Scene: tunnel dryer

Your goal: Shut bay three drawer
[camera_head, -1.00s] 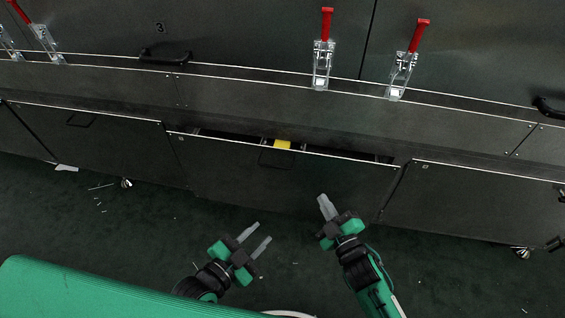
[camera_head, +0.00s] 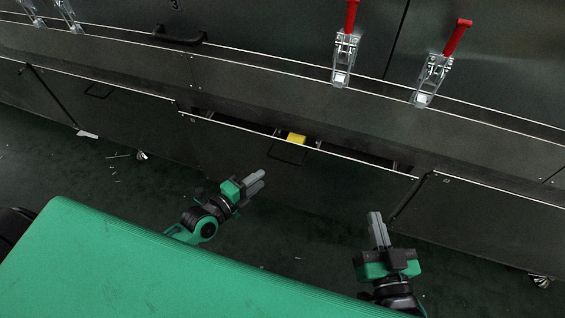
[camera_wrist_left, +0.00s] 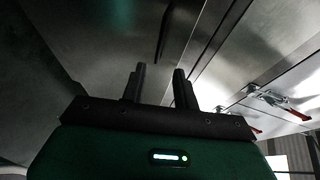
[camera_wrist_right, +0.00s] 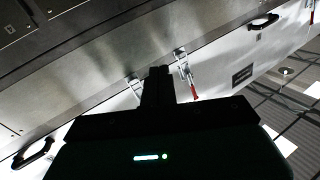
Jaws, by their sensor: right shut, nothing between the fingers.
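The dark drawer (camera_head: 255,155) in the middle of the lower row stands partly open in the head view, with a gap behind its pale top edge. A thin dark handle (camera_head: 288,153) is on its front, and a yellow thing (camera_head: 296,138) shows in the gap. My left gripper (camera_head: 258,181) is in front of the drawer face, apart from it as far as I can tell. Its fingers are apart and empty in the left wrist view (camera_wrist_left: 160,85). My right gripper (camera_head: 377,230) is shut and empty, in front of the drawer's right end; its fingers are together in the right wrist view (camera_wrist_right: 158,85).
Closed dark fronts flank the drawer on the left (camera_head: 95,95) and right (camera_head: 490,215). Red-handled clamps (camera_head: 347,45) and a black handle (camera_head: 180,36) are above. A number 3 (camera_head: 174,4) is at the top. A green surface (camera_head: 150,265) fills the lower left.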

